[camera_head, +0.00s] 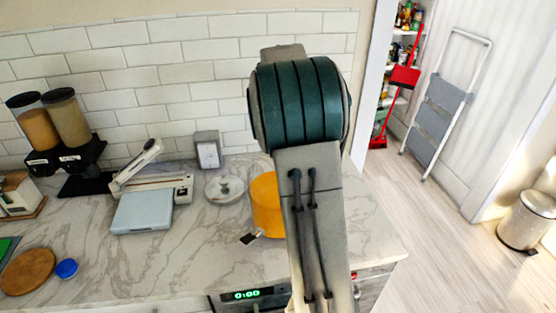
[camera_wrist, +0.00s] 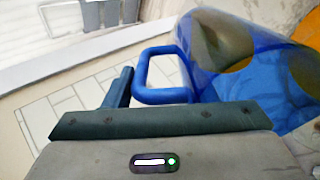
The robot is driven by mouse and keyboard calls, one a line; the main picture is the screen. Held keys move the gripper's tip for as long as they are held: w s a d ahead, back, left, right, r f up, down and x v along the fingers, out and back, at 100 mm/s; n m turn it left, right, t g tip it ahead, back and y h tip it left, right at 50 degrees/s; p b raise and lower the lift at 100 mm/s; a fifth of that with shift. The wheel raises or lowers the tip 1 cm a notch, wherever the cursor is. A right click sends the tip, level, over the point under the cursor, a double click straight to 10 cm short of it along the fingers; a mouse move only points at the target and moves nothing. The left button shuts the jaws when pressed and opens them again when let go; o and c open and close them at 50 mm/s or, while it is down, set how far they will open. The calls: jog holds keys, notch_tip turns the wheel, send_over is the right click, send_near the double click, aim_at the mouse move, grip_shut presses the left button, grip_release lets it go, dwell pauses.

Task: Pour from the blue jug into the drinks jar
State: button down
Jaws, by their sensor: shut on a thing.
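The blue jug (camera_wrist: 213,55) is see-through and shows in the wrist view, tilted, with its loop handle (camera_wrist: 163,96) toward my gripper (camera_wrist: 138,90). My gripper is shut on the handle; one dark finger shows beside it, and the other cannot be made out. Orange patches show through the jug's wall. In the head view my arm hides the jug and gripper. I cannot pick out the drinks jar for certain. An orange round container (camera_head: 266,203) stands on the counter, partly behind my arm.
On the marble counter (camera_head: 180,265) are a clear round dish (camera_head: 224,188), a pale blue scale (camera_head: 143,211), a white clock (camera_head: 208,150) and twin dispensers (camera_head: 68,118). The tiled wall is behind. Open floor, a stepladder (camera_head: 447,100) and a bin (camera_head: 526,218) are at right.

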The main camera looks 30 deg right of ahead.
jog(key=shift+r, duration=0.1)
jog(key=shift+w+d+f+g+y, duration=0.2)
jog(key=shift+d+f+y, duration=0.45)
jog(key=shift+f+y, duration=0.1)
jog(key=shift+w+d+f+g+y, duration=0.2)
jog(key=shift+d+f+y, duration=0.45)
jog(key=shift+f, duration=0.1)
jog(key=d+f+y, duration=0.1)
jog(key=f, duration=0.2)
jog(key=w+d+f+y, duration=0.1)
jog(key=f+y, duration=0.1)
jog(key=f, duration=0.1)
jog(key=d+f+g+y, duration=0.1)
jog(key=d+f, duration=0.1)
jog(key=shift+w+f, duration=0.15)
jog(key=shift+f, duration=0.25)
jog(key=shift+w+d+r+g+y, duration=0.1)
jog(key=shift+d+r+g+y, duration=0.15)
jog(key=shift+r+y, duration=0.55)
jog(key=shift+w+d+r+g+y, duration=0.15)
jog(key=shift+d+r+y, duration=0.2)
jog(key=shift+r, duration=0.85)
jog(key=shift+a, duration=0.1)
